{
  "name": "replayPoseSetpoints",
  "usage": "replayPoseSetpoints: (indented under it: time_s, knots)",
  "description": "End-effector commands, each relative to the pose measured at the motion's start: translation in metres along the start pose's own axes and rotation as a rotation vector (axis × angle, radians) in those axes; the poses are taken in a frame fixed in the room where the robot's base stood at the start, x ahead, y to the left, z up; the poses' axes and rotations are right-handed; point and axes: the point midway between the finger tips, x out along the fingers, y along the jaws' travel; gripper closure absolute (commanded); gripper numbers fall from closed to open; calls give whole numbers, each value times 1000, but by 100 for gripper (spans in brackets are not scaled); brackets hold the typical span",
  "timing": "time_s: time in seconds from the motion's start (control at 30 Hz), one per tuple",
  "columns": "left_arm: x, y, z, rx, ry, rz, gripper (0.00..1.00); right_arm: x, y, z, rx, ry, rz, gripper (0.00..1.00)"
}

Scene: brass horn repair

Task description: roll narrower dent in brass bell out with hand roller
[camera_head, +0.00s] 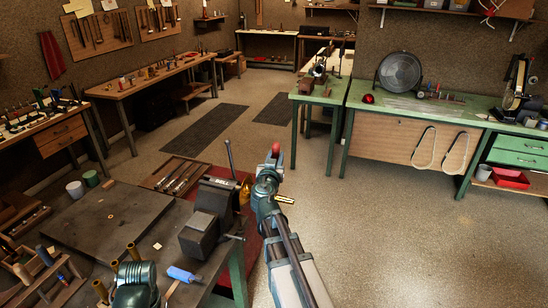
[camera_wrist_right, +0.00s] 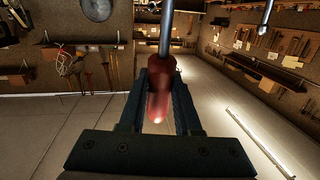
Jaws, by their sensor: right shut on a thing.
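My right gripper (camera_head: 273,157) is raised over the floor, right of the near bench, and shut on a red-handled tool (camera_head: 277,149). In the right wrist view the red handle (camera_wrist_right: 161,90) sits between both fingers, and a thin metal shaft runs up from it out of the frame. Its working end is not visible, so I cannot tell whether it is the hand roller. A brass-coloured piece (camera_head: 244,192) shows partly behind the dark vise (camera_head: 207,222); I cannot tell whether it is the bell. No dent can be made out.
The near bench (camera_head: 95,222) carries a blue-handled tool (camera_head: 184,274). A tool tray (camera_head: 178,177) lies at its far edge. An upright rod (camera_head: 229,156) rises by the vise. A green bench (camera_head: 450,110) stands at the back right. The floor between is open.

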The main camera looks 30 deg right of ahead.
Motion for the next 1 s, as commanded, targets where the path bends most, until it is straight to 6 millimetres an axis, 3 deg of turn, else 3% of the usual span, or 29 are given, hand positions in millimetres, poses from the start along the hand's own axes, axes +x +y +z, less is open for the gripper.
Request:
replayPoseSetpoints:
  time_s: [1.0]
  knots:
    - [3, 0, 0, 0, 0, 0, 50, 2, -10, 3, 4, -1, -2, 100]
